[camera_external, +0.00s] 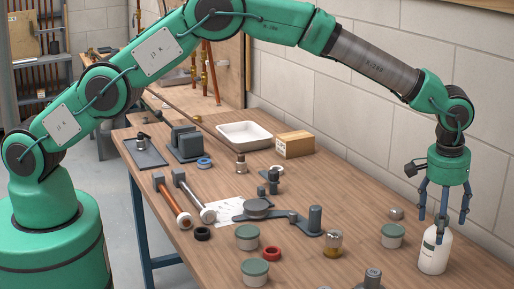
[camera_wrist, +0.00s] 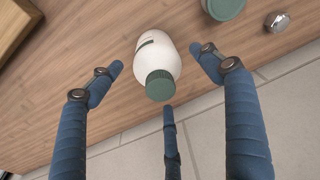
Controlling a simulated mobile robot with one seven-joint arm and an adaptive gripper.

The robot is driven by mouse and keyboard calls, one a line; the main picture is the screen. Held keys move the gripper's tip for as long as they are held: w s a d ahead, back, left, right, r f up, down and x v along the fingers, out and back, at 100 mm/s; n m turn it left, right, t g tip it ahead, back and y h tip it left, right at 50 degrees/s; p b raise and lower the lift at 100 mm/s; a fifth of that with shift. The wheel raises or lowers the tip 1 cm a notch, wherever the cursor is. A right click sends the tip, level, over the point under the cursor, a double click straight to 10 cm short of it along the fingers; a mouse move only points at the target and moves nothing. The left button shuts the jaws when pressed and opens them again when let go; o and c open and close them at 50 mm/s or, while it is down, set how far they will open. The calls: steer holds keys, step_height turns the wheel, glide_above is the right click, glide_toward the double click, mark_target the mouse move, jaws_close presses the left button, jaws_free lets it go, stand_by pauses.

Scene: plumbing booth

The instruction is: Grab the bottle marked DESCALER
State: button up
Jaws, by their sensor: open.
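A white bottle (camera_external: 434,252) with a dark label patch stands upright near the right end of the workbench. In the wrist view the bottle (camera_wrist: 162,58) shows a ribbed green cap (camera_wrist: 160,85) and part of a dark mark on its side; I cannot read the lettering. My gripper (camera_external: 445,222) is over the bottle, with blue fingers pointing down around its top. In the wrist view my gripper (camera_wrist: 160,75) is open, one finger on each side of the bottle and a third near the cap. I see no firm contact.
A green-lidded tub (camera_external: 392,235) and a small metal fitting (camera_external: 397,213) stand just left of the bottle. A jar with amber contents (camera_external: 333,243) and more tubs are farther left. The block wall (camera_external: 400,130) runs close behind the bench.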

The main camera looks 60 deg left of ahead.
steer(key=shift+w+a+f+b, duration=0.1)
steer(key=shift+f+b, duration=0.15)
steer(key=shift+f, duration=0.6)
steer(key=shift+w+d+f+b, duration=0.1)
steer(key=shift+w+f+b, duration=0.1)
steer(key=shift+f, duration=0.65)
steer(key=shift+w+a+f+b, duration=0.1)
steer(key=shift+f+b, duration=0.15)
steer(key=shift+f, duration=0.6)
steer(key=c, duration=1.5)
steer(key=shift+r, duration=0.15)
steer(key=shift+c, duration=0.2)
steer(key=shift+r+p, duration=0.55)
steer(key=shift+r, duration=1.25)
steer(key=shift+s+a, duration=0.1)
steer(key=shift+s, duration=0.2)
steer(key=s+a, duration=0.3)
steer(key=s, duration=0.3)
steer(key=s+a+r+p, duration=0.1)
steer(key=s+a, duration=0.3)
steer(key=s, duration=0.3)
steer(key=shift+s+a+p, duration=0.2)
steer(key=shift+a+p, duration=0.1)
steer(key=shift+r, duration=0.1)
